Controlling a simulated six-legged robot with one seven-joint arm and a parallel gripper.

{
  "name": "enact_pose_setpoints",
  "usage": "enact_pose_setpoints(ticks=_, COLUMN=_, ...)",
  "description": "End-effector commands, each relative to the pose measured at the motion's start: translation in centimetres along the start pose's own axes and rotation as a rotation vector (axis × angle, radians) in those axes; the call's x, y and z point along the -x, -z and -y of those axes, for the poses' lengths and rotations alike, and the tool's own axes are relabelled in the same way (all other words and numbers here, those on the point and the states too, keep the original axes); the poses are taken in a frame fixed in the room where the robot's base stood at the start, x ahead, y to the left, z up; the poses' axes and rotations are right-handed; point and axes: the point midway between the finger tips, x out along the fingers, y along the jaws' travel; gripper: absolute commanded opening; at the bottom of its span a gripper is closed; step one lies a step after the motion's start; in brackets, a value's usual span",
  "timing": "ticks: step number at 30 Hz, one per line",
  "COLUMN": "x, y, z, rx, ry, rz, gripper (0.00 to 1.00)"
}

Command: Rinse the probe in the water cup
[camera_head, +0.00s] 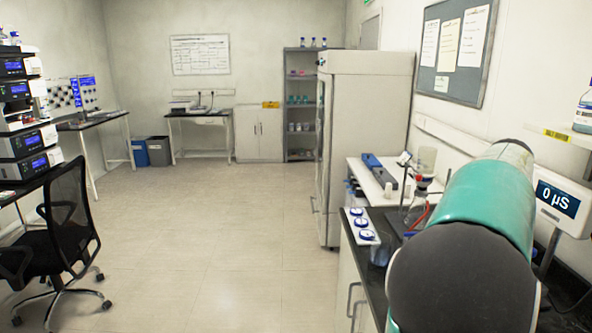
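My teal and black arm fills the lower right of the head view and covers much of the dark-topped bench (347,218). My gripper does not show. I cannot make out the probe or the water cup; they may be behind my arm. A white meter (557,199) at the right edge reads "0 µS". A white tray with round blue-ringed pieces (361,223) sits at the bench's left edge. Glassware with red tubing (419,212) stands behind it, partly hidden by my arm.
A tall white cabinet (367,140) stands past the bench. A black office chair (66,220) and stacked instruments (23,140) are at left. A shelf with a bottle (584,112) juts from the right wall. The middle floor (210,240) is clear.

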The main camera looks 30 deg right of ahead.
Motion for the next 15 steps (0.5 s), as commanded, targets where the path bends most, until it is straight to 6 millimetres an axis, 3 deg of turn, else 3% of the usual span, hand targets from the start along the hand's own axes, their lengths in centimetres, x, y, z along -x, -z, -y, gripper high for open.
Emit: enact_pose_setpoints(ticks=15, x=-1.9, y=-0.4, z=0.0, rx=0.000, ry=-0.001, rz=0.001, gripper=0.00)
